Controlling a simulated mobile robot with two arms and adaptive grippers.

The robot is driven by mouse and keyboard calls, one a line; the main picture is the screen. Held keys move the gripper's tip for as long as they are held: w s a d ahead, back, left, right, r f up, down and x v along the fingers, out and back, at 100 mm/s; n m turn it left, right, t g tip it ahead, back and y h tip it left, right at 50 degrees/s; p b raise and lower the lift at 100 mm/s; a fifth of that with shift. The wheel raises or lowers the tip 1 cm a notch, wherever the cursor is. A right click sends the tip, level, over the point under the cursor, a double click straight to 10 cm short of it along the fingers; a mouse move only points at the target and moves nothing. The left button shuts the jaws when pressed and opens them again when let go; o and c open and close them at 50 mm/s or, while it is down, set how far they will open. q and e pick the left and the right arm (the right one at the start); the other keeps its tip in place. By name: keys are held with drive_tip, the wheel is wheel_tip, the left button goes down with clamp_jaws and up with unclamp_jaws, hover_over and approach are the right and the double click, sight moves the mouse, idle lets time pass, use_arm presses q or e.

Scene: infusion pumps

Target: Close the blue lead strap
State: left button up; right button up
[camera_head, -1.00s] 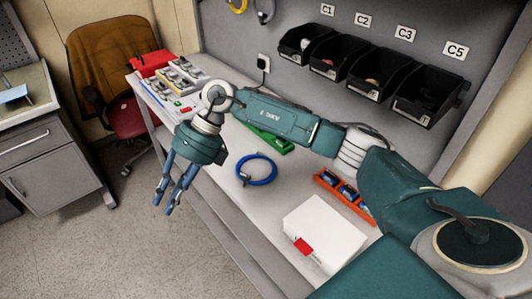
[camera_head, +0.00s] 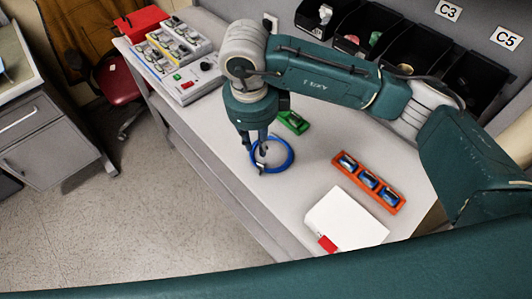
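The blue lead (camera_head: 291,150) lies coiled in a ring on the white bench top. A small grey piece (camera_head: 262,169) shows at the front left of the ring; I cannot tell whether it is the strap or a connector. My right gripper (camera_head: 256,150) points down over the left side of the ring, with its fingers apart. The fingers hide part of the coil, and I cannot tell whether they touch it. My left gripper is not in view.
An orange tray (camera_head: 395,208) with blue-topped items and a white box (camera_head: 350,222) with a red tab lie to the right. A green object (camera_head: 295,121) is behind the coil. Grey devices (camera_head: 190,82) and a red box (camera_head: 140,22) stand at the back left. Black bins (camera_head: 405,45) line the wall.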

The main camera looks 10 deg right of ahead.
sight(260, 164)
drive_tip(key=f+p, duration=0.1)
drive_tip(key=f, duration=0.1)
drive_tip(key=f+p, duration=0.1)
drive_tip(key=f, duration=0.2)
drive_tip(key=f+p, duration=0.1)
drive_tip(key=f, duration=0.2)
drive_tip(key=shift+w+d+f, duration=0.2)
drive_tip(key=shift+w+f, duration=0.05)
drive_tip(key=shift+f+p, duration=0.3)
drive_tip(key=shift+f, duration=0.45)
drive_tip(key=shift+w, duration=0.1)
clamp_jaws()
